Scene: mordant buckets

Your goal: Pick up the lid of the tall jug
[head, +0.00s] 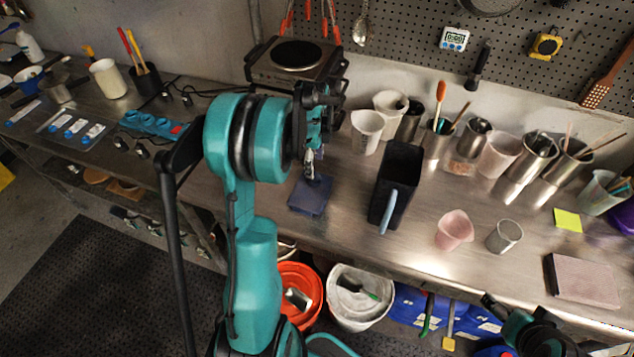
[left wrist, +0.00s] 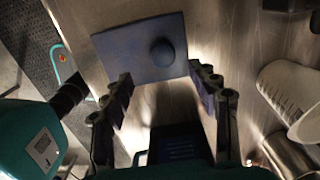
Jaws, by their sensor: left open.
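The lid (head: 307,199) is a flat blue square plate with a round knob, lying on the steel bench near its front edge. It also shows in the left wrist view (left wrist: 125,52), with the knob towards its right side. The tall jug (head: 402,165) is dark and open-topped, with a pale blue handle, standing right of the lid. My left gripper (head: 311,172) is just above the lid. In the left wrist view my left gripper (left wrist: 160,77) is open and empty, its fingers spread either side of the knob's line. My right gripper (head: 503,312) shows partly at the lower right; its jaws are unclear.
A hot plate (head: 296,58) stands behind my left gripper. White beakers (head: 367,131) and several metal cups stand behind the jug. A pink cup (head: 454,230) and a grey cup (head: 504,236) stand to its right. Buckets (head: 358,297) sit below the bench edge.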

